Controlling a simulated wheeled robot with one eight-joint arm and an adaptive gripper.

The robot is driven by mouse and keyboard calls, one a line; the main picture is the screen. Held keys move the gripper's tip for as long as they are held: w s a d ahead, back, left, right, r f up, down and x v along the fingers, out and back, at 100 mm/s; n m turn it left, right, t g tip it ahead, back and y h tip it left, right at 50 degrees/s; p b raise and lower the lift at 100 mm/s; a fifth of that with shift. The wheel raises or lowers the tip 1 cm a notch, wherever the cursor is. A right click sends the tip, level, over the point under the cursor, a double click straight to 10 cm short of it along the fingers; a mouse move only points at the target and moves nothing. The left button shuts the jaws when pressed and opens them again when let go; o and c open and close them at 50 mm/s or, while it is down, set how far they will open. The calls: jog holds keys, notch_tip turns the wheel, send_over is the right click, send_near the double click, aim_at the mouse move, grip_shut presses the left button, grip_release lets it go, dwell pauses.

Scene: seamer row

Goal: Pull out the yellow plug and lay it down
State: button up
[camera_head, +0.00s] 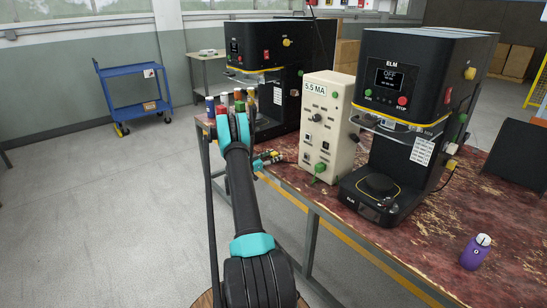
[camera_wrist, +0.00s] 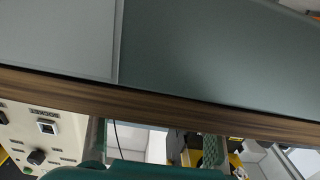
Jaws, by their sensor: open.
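My gripper (camera_head: 272,158) is beside the left end of the cream control box, above the near edge of the worn red table. In the wrist view its teal fingers (camera_wrist: 152,158) show at the bottom, apart, with nothing seen between them. A yellow plug-like piece (camera_head: 451,164) is low on the side of the right black seamer (camera_head: 420,75), with a dark cable near it. Yellow knobs also show on the right seamer (camera_head: 470,73) and the left seamer (camera_head: 287,43). I cannot tell for sure which is the yellow plug. My gripper touches none of these.
The control box (camera_head: 327,125), marked 5.5 MA, stands between the seamers with a green plug (camera_head: 318,169) low on its front. Several coloured spools (camera_head: 222,101) stand behind my arm. A purple bottle (camera_head: 475,252) is at the right. The table (camera_head: 400,245) is bare at the front.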

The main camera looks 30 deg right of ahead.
jog(key=shift+a, duration=0.1)
jog(key=s+a, duration=0.1)
jog(key=a, duration=1)
jog(key=shift+a, duration=0.4)
